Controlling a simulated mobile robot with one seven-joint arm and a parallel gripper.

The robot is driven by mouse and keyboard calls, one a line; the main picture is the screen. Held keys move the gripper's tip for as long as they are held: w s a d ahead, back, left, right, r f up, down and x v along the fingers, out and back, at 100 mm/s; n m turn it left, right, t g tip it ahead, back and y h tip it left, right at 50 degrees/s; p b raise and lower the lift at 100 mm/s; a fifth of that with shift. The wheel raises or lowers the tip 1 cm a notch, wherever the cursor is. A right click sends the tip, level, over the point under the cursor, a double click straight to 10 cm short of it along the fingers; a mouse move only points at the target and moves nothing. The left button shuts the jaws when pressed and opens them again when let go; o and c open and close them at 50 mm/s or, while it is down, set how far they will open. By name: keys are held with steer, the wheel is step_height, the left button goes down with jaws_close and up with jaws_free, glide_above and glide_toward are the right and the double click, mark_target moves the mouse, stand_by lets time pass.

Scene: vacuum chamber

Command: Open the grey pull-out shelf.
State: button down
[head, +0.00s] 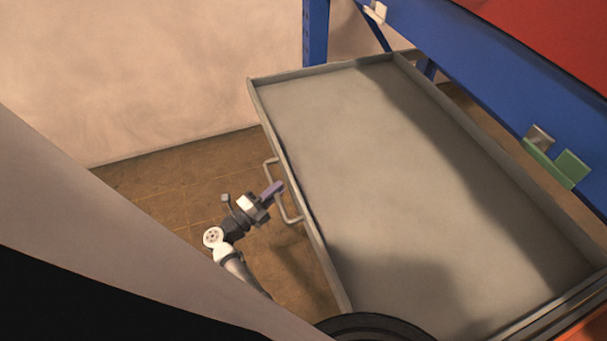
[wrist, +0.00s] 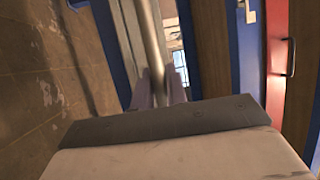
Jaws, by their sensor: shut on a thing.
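The grey pull-out shelf (head: 385,180) is a shallow empty tray with low walls. In the head view it stands well out from the blue frame over the floor. A bar handle (head: 292,218) sits on its front wall, at the left in the picture. My gripper (head: 275,188) is at the middle of this handle, with its fingers around the bar. In the wrist view the handle bar (wrist: 152,40) runs up from between the fingers of my gripper (wrist: 160,90). The exact contact is partly hidden by the fingers.
A blue frame beam (head: 480,70) with a red top (head: 560,35) runs along the upper right. A green bracket (head: 555,163) sits on the beam. A pale wall (head: 130,70) stands behind. The brown floor (head: 180,190) left of the shelf is clear.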

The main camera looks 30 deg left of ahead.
steer(key=s+a, duration=0.1)
steer(key=s, duration=0.1)
steer(key=s+a+b, duration=0.1)
steer(key=s+a, duration=0.1)
steer(key=shift+s+a, duration=0.3)
steer(key=c, duration=1.4)
jaws_free()
